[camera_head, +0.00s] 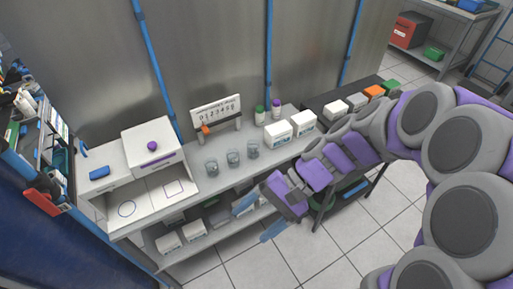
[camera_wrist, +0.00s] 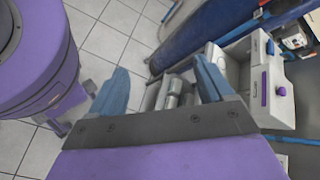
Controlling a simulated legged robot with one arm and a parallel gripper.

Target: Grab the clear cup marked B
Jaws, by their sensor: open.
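Three clear cups stand upright in a row on the bench in the head view: a left cup (camera_head: 212,168), a middle cup (camera_head: 233,158) and a right cup (camera_head: 253,150). Their markings are too small to read, so I cannot tell which is B. My gripper (camera_head: 259,218) is open and empty, in front of the bench and below the cups in the picture, apart from them. In the wrist view its two blue fingers (camera_wrist: 160,85) are spread. Pale rounded objects (camera_wrist: 174,92) show beyond them; I cannot tell what they are.
A white box with a purple knob (camera_head: 152,146) stands left of the cups. A numbered rack (camera_head: 216,110), small bottles (camera_head: 260,114) and white boxes (camera_head: 278,134) stand behind and right. A lower shelf holds more boxes (camera_head: 194,230).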

